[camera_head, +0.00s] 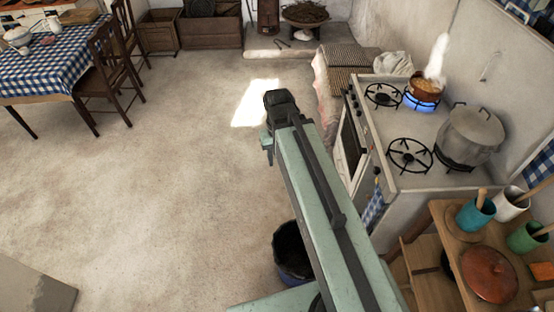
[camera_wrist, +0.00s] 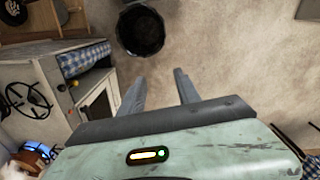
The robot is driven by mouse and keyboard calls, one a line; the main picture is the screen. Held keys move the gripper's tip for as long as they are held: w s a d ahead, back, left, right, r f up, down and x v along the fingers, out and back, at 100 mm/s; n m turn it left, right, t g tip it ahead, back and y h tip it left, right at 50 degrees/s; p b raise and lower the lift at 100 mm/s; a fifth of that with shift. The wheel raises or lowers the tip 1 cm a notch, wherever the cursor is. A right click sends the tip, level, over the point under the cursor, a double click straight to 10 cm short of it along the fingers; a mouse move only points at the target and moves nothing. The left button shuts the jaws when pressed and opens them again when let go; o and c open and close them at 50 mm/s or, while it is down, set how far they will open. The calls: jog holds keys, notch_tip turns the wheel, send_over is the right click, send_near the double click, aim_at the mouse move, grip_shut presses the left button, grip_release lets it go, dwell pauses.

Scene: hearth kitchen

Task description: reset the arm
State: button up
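My arm (camera_head: 325,200) is stretched out forward over the open floor, left of the stove, in the head view. Its dark wrist end (camera_head: 281,106) is at the far end; the fingers cannot be made out there. In the wrist view my gripper (camera_wrist: 160,76) shows two grey fingers standing apart, with only floor between them. It is open and empty.
The stove (camera_head: 400,120) stands right of my arm, with a steaming pan (camera_head: 425,88) over a blue flame and a grey pot (camera_head: 470,135). A dark bucket (camera_head: 292,255) stands beside my arm. A wooden shelf (camera_head: 440,235) is at lower right.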

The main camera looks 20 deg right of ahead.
jog(key=shift+s+a, duration=0.25)
jog(key=shift+a, duration=0.65)
notch_tip(320, 180, down, 15)
jog(key=b, duration=1.5)
jog(key=shift+w+d, duration=0.1)
jog(key=shift+d, duration=0.05)
